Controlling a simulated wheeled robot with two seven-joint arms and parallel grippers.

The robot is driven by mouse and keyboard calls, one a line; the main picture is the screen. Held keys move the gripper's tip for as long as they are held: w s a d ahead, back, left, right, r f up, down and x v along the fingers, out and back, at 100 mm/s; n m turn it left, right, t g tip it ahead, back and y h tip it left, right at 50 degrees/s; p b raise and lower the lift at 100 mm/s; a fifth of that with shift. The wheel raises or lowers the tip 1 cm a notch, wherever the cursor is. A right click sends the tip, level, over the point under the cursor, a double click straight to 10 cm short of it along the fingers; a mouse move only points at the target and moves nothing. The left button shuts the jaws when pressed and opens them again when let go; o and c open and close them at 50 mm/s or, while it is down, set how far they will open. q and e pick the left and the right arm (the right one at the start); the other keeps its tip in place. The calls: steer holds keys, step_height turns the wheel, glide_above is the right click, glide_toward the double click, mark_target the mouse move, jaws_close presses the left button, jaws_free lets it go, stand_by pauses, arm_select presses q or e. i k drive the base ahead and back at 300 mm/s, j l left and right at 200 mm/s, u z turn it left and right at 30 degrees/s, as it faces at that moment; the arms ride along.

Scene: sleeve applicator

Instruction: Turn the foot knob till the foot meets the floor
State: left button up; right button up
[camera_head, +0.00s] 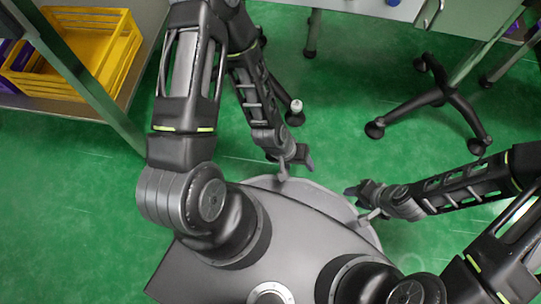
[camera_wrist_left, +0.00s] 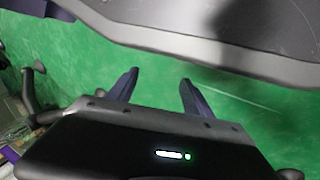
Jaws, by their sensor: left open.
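A black foot (camera_head: 294,119) with a small pale knob (camera_head: 296,105) on top stands on the green floor, just right of my left forearm in the head view. I cannot tell if the foot touches the floor. My left gripper (camera_head: 296,168) is open and empty, low over the floor near my base and apart from the knob. In the left wrist view its two fingers (camera_wrist_left: 156,88) are spread with only floor between them. A dark curved part with a round end (camera_wrist_left: 40,66) shows at the left there. My right gripper (camera_head: 360,203) has its fingers apart, with nothing seen between them.
A black wheeled star base (camera_head: 440,93) stands under a grey table (camera_head: 470,20) at the upper right. A shelf at the upper left holds a yellow crate (camera_head: 105,42). A table leg (camera_head: 313,35) stands at the top. Open green floor lies between.

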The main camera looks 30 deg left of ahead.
mark_target(295, 109)
steer(key=j, duration=0.15)
steer(key=j+z, duration=0.4)
steer(key=k+j+z, duration=0.15)
steer(key=z, duration=0.25)
steer(key=k+j+z, duration=0.1)
steer(key=z, duration=0.3)
steer(key=k+j, duration=0.05)
steer(key=j, duration=0.05)
